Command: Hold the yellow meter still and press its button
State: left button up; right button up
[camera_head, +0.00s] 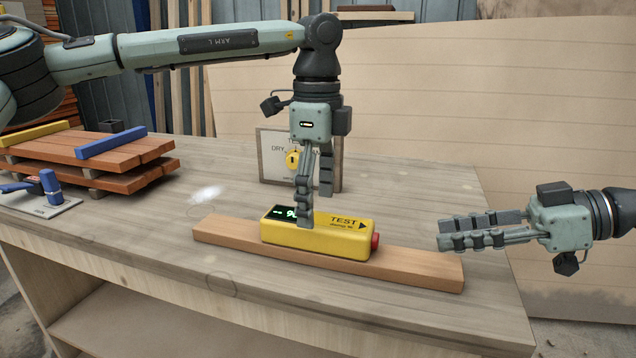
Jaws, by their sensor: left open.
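The yellow meter (338,242) lies on a long wooden plank on the workbench. It has a dark display with green digits on its left part, the word TEST on top, and a red button (375,242) on its right end. My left gripper (314,208) points down over the meter, open, with one finger in front of the display and the other behind the meter. I cannot tell whether the fingers touch it. My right gripper (462,233) points left, to the right of the red button and apart from it. Its fingers look close together, but their gap is unclear.
The plank (420,271) runs along the workbench (420,187). A sign (272,160) with a yellow tag stands behind the meter. Stacked reddish boards (105,165) with blue and yellow bars and a blue tool (50,188) are at the left. The bench between is mostly clear.

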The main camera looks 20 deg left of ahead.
aim_at(317, 219)
pick_arm(q)
notch_tip(317, 219, down, 5)
jog(key=shift+r, duration=0.1)
dwell(0.3)
